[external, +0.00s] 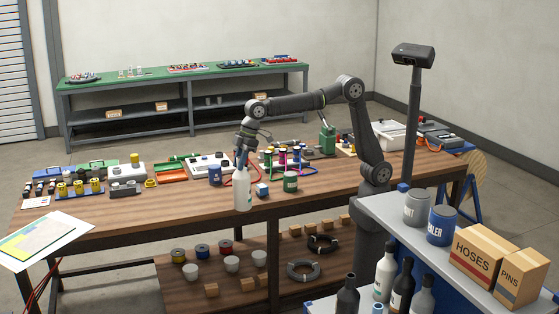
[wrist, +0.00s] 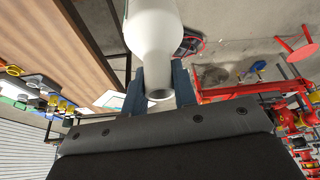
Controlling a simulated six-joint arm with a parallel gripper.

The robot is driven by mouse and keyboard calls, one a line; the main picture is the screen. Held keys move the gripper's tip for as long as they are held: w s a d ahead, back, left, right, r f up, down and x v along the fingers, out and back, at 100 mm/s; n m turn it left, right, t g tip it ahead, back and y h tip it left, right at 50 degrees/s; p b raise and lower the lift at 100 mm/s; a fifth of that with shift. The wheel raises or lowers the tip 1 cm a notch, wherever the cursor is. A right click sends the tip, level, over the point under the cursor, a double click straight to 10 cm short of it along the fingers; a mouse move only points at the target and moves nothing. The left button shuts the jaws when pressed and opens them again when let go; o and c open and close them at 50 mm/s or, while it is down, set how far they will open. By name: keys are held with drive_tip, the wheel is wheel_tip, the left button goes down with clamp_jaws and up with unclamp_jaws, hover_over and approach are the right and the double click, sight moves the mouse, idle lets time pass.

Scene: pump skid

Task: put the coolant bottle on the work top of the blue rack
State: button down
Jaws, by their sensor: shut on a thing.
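The coolant bottle is probably the white bottle (external: 243,190) held by my gripper (external: 243,153); no label on it is readable. It hangs upright from the gripper at the front edge of the wooden table, and I cannot tell whether its base touches anything. In the wrist view the bottle (wrist: 155,40) sits between the two dark fingers of my gripper (wrist: 161,92), which are shut on its neck. The blue rack (external: 378,206) stands at the lower right, with a grey upper shelf and a lower surface (external: 322,305) only partly in frame.
A grey can (external: 416,207), a blue can (external: 441,225) and boxes marked HOSES (external: 482,255) and PINS (external: 521,279) stand on the rack's upper shelf. Several bottles (external: 386,272) stand lower down.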

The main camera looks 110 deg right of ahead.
drive_tip(key=s+a+n+g+y, duration=0.1)
drive_tip(key=s+a+n, duration=0.25)
drive_tip(key=a, duration=1.05)
drive_tip(key=s+a+n+y, duration=0.1)
drive_tip(key=s+a+n, duration=0.25)
drive_tip(key=a, duration=0.95)
drive_tip(key=s+a+n+g+y, duration=0.1)
drive_tip(key=s+a+n, duration=0.25)
drive_tip(key=a, duration=1.05)
drive_tip(key=s+a+f, duration=0.2)
drive_tip(key=a+f, duration=0.3)
drive_tip(key=f, duration=0.3)
drive_tip(key=s+a+f, duration=0.2)
drive_tip(key=a+f, duration=0.4)
drive_tip(key=f, duration=0.2)
drive_tip(key=shift+m, duration=0.35)
drive_tip(key=shift+f, duration=0.1)
drive_tip(key=c, duration=1.6)
unclamp_jaws()
drive_tip(key=shift+f, duration=0.1)
drive_tip(key=o, duration=0.4)
drive_tip(key=shift+o, duration=0.2)
